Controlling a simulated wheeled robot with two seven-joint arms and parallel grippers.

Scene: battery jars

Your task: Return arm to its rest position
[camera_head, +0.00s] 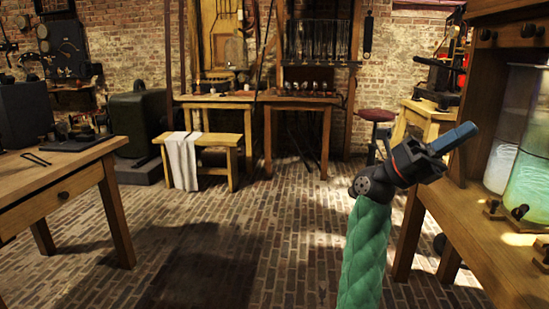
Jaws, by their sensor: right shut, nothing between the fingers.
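My right arm, in a green quilted sleeve, rises from the bottom of the head view, right of the middle. Its gripper (462,134) points to the upper right, with its blue fingers shut and nothing between them. The gripper is held up in front of the wooden cabinet at the right and looks apart from it. My left gripper is not in view.
A wooden cabinet (487,222) with glass jars (536,170) of pale green liquid stands close at the right. A wooden table (70,182) stands at the left. A bench (235,146) with a white cloth is farther back. The brick floor between is clear.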

